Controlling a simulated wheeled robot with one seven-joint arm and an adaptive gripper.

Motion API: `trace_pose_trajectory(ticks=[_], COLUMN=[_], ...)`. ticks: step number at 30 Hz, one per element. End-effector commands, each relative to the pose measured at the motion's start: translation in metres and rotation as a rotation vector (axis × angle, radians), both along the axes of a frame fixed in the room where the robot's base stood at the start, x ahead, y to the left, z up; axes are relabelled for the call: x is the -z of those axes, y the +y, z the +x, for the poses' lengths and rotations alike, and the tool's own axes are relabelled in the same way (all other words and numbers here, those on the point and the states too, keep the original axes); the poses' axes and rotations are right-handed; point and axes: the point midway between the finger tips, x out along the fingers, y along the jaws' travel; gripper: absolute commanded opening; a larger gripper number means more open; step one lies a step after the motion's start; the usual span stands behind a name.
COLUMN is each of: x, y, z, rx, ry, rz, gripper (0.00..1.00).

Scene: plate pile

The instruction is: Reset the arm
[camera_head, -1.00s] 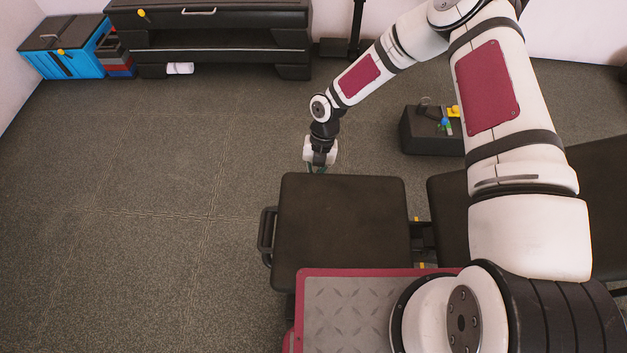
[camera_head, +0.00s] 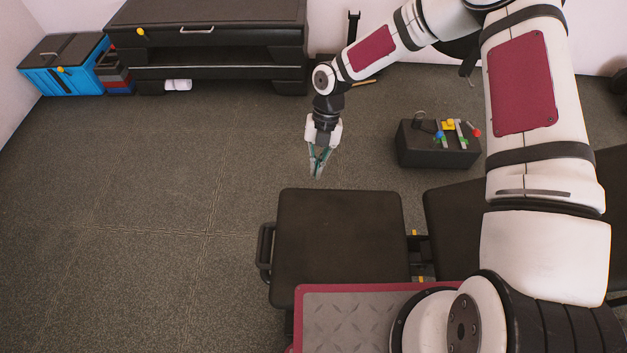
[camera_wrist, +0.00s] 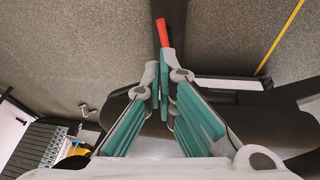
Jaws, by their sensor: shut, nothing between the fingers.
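My gripper (camera_head: 317,175) hangs at the end of my arm, just beyond the far edge of the near black padded bench (camera_head: 340,235) in the head view. Its teal-and-grey fingers point down, are shut and hold nothing. In the wrist view the fingertips (camera_wrist: 165,82) meet close together. A red-tipped item (camera_wrist: 162,32) shows just past them there; I cannot tell what it is or how far off it lies. No plates show in either view.
A black box with small coloured tools (camera_head: 440,150) stands right of my gripper. A blue chest (camera_head: 65,68) and a long black cabinet (camera_head: 205,45) stand along the back wall. The floor (camera_head: 150,180) at left is clear. A yellow stick (camera_wrist: 280,38) shows in the wrist view.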

Motion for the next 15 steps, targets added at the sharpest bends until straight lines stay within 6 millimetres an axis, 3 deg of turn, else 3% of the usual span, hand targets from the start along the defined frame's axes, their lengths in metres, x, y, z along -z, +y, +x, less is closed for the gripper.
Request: trace_pose_trajectory(ticks=[6, 15], x=[-0.019, -0.024], y=[-0.003, -0.005], z=[0.007, 0.008], rx=[0.001, 0.007], ry=[-0.001, -0.001], rz=[0.000, -0.008], gripper=[0.00, 0.00])
